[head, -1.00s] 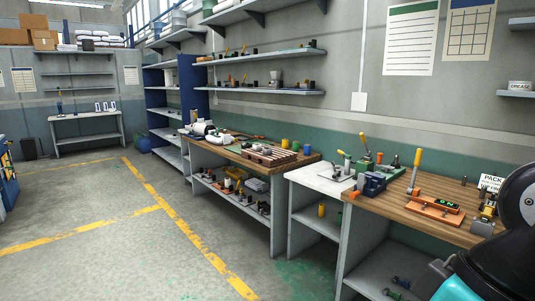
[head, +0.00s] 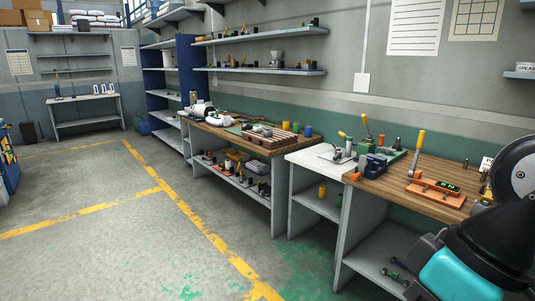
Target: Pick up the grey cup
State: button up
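I cannot pick out the grey cup for certain. A small grey, cup-like thing (head: 276,58) stands on the wall shelf above the middle bench, too small to tell what it is. My arm, black and teal, shows at the lower right in the head view. My gripper is not in view, so its state is hidden.
A wooden bench (head: 385,188) at the right bears a blue vise (head: 372,167), an orange device (head: 437,192) with a yellow lever, and other tools. A middle bench (head: 203,130) holds a slatted rack (head: 268,139). Open floor (head: 90,205) lies to the left.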

aim_at(268, 133)
jog(key=u, duration=0.6)
jog(key=i, duration=1.65)
jog(key=u, duration=0.55)
jog(key=i, duration=2.1)
jog(key=z, duration=0.95)
jog(key=i, duration=1.45)
jog(key=z, duration=0.65)
